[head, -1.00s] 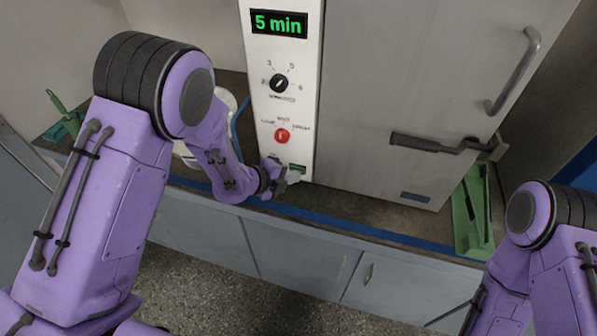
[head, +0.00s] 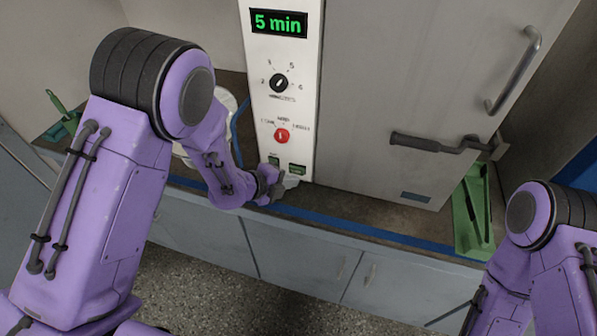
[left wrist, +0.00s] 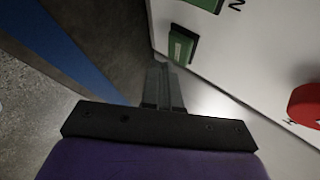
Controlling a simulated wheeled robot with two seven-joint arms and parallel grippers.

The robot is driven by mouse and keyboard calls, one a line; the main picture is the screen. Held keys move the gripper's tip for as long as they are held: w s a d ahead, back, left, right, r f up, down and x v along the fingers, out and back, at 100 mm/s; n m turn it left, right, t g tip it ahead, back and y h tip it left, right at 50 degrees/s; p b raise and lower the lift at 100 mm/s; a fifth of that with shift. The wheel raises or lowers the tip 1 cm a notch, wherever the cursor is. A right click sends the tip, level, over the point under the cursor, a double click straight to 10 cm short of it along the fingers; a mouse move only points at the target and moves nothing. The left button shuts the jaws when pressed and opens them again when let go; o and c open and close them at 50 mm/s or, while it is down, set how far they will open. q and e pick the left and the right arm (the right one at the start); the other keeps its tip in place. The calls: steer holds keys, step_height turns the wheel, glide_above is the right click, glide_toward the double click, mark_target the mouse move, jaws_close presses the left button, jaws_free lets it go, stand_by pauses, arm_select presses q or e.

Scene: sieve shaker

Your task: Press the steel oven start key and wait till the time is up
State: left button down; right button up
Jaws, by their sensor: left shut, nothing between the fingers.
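The steel oven (head: 370,90) stands on the bench with its grey door shut. Its white control panel (head: 300,110) has a lit display (head: 278,23) reading "5 min", a black knob (head: 279,83) and a red knob (head: 282,136). Two small green keys sit low on the panel, a left one (head: 274,160) and a right one (head: 297,169); their labels are too small to read. My left gripper (head: 284,186) is shut and empty, just below the keys. In the left wrist view its fingertips (left wrist: 160,66) are close to one green key (left wrist: 181,45), apparently not touching. My right gripper is out of view.
A green tray-like stand (head: 472,215) is right of the oven, below its dark latch lever (head: 425,143). A white round vessel (head: 228,100) stands partly behind my left arm. A green-handled tool (head: 62,113) lies far left. A blue strip (head: 350,230) runs along the bench front.

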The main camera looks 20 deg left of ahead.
arm_select(q)
steer(key=shift+s, duration=0.1)
steer(key=shift+s+a, duration=0.1)
steer(key=shift+s, duration=2.3)
